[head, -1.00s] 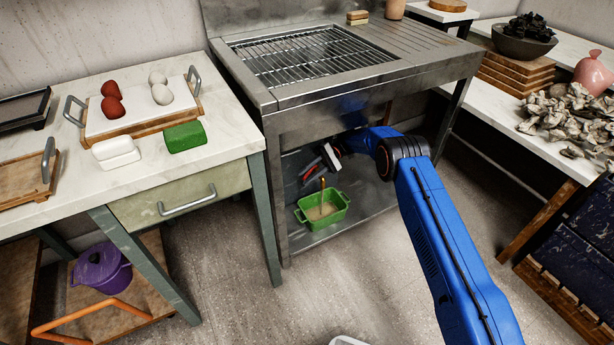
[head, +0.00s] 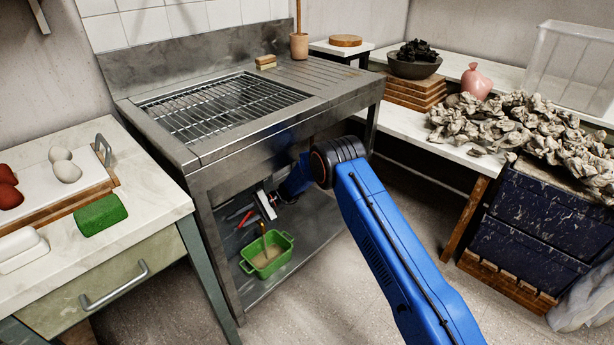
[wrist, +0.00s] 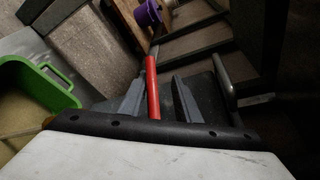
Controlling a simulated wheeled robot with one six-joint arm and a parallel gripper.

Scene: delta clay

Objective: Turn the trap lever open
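The trap lever is a thin red bar. It shows under the sink in the head view (head: 246,218), small and partly unclear, and in the wrist view (wrist: 152,88), running up between my fingers. My gripper (wrist: 157,100) is open, with one grey finger on each side of the lever. The lever looks closer to the left finger; I cannot tell whether it touches. In the head view my gripper (head: 244,211) is a small dark shape under the sink, left of my white wrist. The pipe around the lever is hard to make out.
The steel sink (head: 280,110) with its wire rack stands over my arm. A counter with a drawer (head: 100,290) stands left.

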